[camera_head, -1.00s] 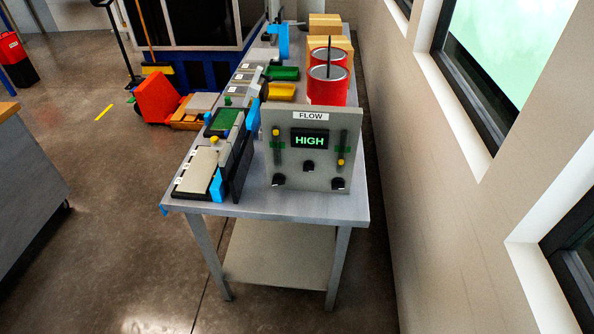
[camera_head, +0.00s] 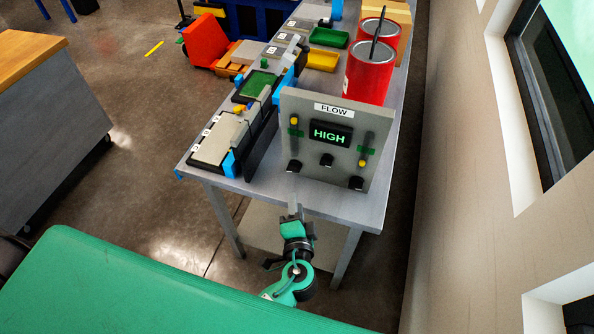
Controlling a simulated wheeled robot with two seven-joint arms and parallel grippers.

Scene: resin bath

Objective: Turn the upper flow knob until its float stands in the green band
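The grey flow panel (camera_head: 310,147) stands on the near end of the table, its display (camera_head: 331,134) reading HIGH. It has a left knob (camera_head: 293,166), a slightly higher middle knob (camera_head: 327,160) and a right knob (camera_head: 356,183), all black. The left yellow float (camera_head: 294,121) stands above its green band (camera_head: 295,132). The right yellow float (camera_head: 362,163) stands below its green band (camera_head: 366,150). My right gripper is out of view.
Red cans (camera_head: 368,72) stand behind the panel. A wall with windows runs along the right. A wood-topped cabinet (camera_head: 50,105) stands at left.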

